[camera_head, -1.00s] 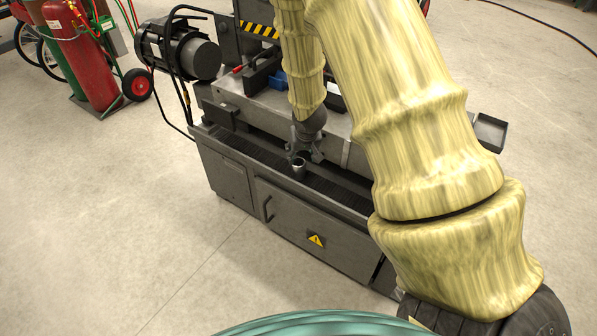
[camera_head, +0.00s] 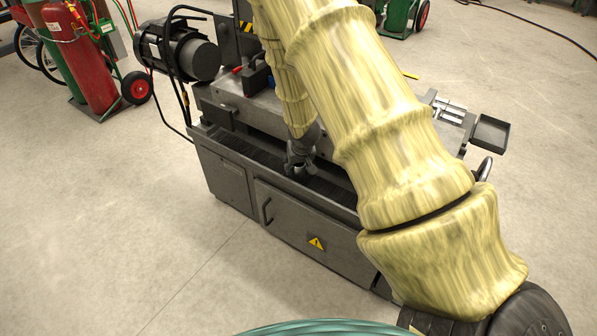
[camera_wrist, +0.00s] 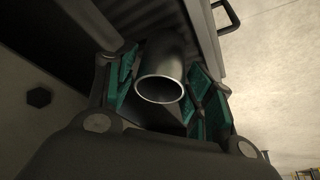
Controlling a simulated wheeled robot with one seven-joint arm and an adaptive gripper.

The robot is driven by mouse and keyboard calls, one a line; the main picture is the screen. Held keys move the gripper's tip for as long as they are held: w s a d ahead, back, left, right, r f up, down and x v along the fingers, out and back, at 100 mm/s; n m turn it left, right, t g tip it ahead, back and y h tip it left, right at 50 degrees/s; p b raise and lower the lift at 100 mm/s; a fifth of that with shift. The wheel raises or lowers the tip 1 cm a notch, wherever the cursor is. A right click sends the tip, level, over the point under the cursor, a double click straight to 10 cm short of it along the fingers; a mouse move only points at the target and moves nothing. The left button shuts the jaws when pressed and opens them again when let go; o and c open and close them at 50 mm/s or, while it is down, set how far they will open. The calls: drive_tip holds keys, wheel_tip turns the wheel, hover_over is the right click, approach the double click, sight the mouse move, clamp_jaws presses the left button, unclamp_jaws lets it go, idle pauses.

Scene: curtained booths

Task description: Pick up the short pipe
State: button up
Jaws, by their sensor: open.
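The short pipe (camera_wrist: 162,68) is a dark grey metal tube with a bright rim around its open end. In the wrist view it stands between the teal-padded fingers of my gripper (camera_wrist: 165,88), with a gap showing on the right side; on the left the pad is very close and I cannot tell if it touches. In the head view my gripper (camera_head: 299,160) points down over the machine's front trough, around the pipe (camera_head: 298,170), whose top just shows. The gripper is open. The pipe's lower part is hidden.
The grey machine (camera_head: 232,185) has a ribbed trough (camera_head: 248,150) and a body wall just behind the gripper. A motor (camera_head: 180,52) sticks out at its left. Red and green gas cylinders (camera_head: 82,60) stand at the far left. The floor in front is clear.

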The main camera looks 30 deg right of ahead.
drive_tip(key=c, duration=0.9)
drive_tip(key=shift+r, duration=0.15)
drive_tip(key=shift+c, duration=0.2)
drive_tip(key=shift+r+p, duration=0.4)
drive_tip(key=shift+r, duration=0.3)
drive_tip(key=shift+s+f, duration=0.1)
drive_tip(key=shift+s, duration=0.05)
drive_tip(key=shift+s+a+f+t, duration=0.1)
drive_tip(key=shift+a+t, duration=0.05)
drive_tip(key=shift+t, duration=0.25)
